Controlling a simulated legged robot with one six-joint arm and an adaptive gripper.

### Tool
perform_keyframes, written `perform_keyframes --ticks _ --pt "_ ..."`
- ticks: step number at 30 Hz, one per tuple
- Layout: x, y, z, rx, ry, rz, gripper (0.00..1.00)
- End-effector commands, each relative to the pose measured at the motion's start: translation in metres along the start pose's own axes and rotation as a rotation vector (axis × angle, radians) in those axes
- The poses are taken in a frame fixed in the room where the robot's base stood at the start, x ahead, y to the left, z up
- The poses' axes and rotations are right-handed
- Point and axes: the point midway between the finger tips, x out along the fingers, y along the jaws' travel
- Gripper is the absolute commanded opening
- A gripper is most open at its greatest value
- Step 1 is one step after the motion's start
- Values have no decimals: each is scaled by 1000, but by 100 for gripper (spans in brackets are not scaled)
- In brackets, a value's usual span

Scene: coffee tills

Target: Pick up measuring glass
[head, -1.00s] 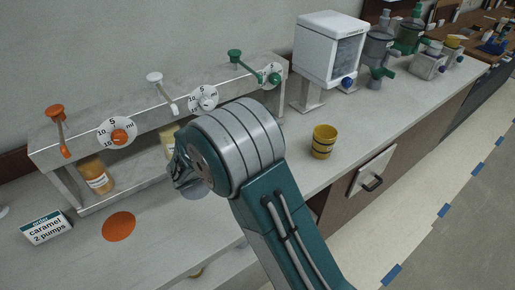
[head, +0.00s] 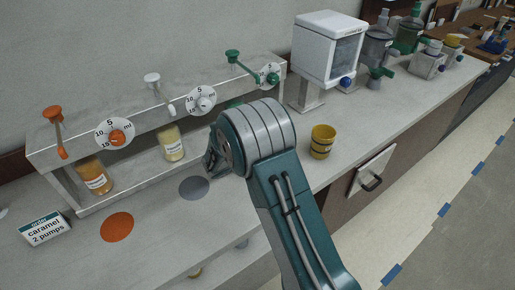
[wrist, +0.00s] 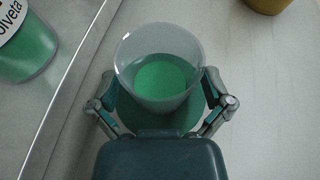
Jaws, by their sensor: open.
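The measuring glass (wrist: 160,62) is a clear, frosted-looking cup in the middle of the wrist view. It stands on or over a green disc (wrist: 195,118) on the counter. My gripper (wrist: 158,88) is open, with one finger on each side of the glass; I cannot tell if either touches it. In the head view my gripper (head: 211,158) is mostly behind my arm, which hides the glass and the green disc.
A green-filled bottle (wrist: 28,50) stands left of the glass, behind a ledge line. A yellow cup (head: 322,143) is on the counter to the right. The dispenser rack (head: 150,118) stands behind. Grey (head: 194,188) and orange (head: 117,227) discs lie bare.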

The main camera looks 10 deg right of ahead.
Motion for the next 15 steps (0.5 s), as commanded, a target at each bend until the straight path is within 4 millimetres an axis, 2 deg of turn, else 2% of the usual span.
perform_keyframes --ticks 3,4,5,6,9,15 --pt "-1 1 0 -1 -1 1 100" --pt "-2 1 0 -1 -1 1 91" --pt "-2 1 0 -1 -1 1 78" --pt "-2 1 0 -1 -1 1 60" --pt "-2 1 0 -1 -1 1 20" --pt "-2 1 -1 -1 0 1 20"
